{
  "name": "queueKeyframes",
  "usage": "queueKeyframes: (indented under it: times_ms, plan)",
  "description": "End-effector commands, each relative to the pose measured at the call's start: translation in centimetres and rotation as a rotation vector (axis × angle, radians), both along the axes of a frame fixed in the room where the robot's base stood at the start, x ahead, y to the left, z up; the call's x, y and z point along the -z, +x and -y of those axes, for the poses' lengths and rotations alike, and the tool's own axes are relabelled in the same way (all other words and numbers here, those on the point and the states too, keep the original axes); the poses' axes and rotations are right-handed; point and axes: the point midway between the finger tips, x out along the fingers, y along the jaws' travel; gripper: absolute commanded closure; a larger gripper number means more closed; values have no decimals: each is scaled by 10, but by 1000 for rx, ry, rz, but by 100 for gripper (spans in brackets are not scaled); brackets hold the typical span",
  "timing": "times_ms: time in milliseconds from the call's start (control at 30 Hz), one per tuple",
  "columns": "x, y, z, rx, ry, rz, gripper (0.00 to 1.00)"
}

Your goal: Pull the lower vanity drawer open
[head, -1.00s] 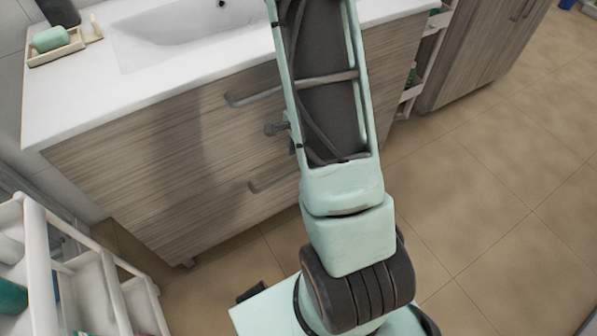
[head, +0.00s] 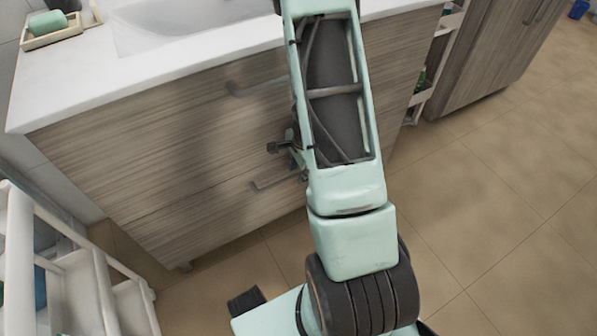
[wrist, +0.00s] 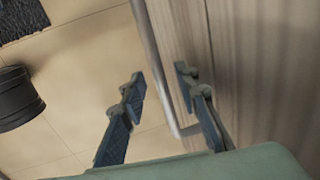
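The vanity's lower drawer (head: 200,225) has a wood-grain front and looks closed. Its grey bar handle (head: 268,184) is partly hidden by my arm. My gripper (head: 285,147) is by the drawer front, just above that handle in the head view and partly hidden by my arm. In the wrist view my gripper (wrist: 159,79) is open, with its two dark fingers apart. The handle bar (wrist: 155,50) runs between the fingers there, and the drawer front (wrist: 255,70) is on the right. I cannot tell whether a finger touches the bar.
The upper drawer handle (head: 255,88) is above, under the white sink counter (head: 90,95). A soap tray (head: 50,36) stands on the counter. A white cart (head: 75,270) is at the lower left. Tiled floor (head: 490,220) is open to the right.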

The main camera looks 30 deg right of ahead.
Motion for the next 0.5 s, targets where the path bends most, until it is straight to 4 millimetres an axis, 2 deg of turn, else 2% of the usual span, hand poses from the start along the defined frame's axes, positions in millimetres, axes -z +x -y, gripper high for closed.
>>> queueKeyframes:
  times_ms: [133, 367, 500]
  plan:
    - [0, 0, 0, 0, 0, 0, 74]
    - [0, 0, 0, 0, 0, 0, 99]
    - [0, 0, 0, 0, 0, 0, 100]
